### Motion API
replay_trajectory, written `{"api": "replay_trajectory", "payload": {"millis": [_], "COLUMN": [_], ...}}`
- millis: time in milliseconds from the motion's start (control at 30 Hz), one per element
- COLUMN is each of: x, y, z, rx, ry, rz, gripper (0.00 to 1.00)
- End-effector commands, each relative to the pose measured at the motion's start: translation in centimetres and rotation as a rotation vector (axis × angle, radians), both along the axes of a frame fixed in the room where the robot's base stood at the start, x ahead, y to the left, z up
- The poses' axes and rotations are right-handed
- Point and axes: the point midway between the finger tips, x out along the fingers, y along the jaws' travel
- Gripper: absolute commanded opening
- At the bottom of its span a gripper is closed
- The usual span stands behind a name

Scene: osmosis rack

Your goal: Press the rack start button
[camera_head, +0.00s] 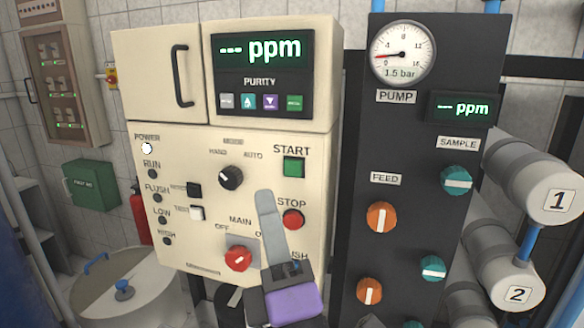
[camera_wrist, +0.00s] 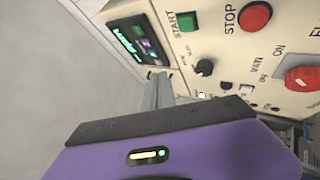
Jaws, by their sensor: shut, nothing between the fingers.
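The green square start button (camera_head: 293,167) sits under the START label on the cream control panel, at its upper right. It also shows in the wrist view (camera_wrist: 187,22) near the top. My gripper (camera_head: 266,195) is in front of the panel, its shut fingers pointing up, below and left of the start button in the head view. In the wrist view the fingers (camera_wrist: 158,76) are together with nothing between them. The button is fully visible and the fingertips do not cover it. I cannot tell their exact distance from the panel.
The red stop button (camera_head: 292,219) is just right of my fingers, below START. A black selector knob (camera_head: 230,177) and a red main switch (camera_head: 238,258) are nearby. The display (camera_head: 262,75) reads "--- ppm". A dark panel (camera_head: 402,150) with valve knobs stands to the right.

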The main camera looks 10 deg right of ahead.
Motion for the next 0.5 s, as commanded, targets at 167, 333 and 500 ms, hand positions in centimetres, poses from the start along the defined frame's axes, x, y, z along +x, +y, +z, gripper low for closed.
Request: {"api": "replay_trajectory", "payload": {"millis": [167, 333, 500], "x": [0.1, 1.0, 3.0], "y": [0.0, -0.4, -1.3], "z": [0.0, 0.0, 0.1], "rx": [0.001, 0.0, 0.001], "ry": [0.0, 0.0, 0.0], "rz": [0.001, 0.0, -0.002], "gripper": [0.0, 0.0, 0.0]}}
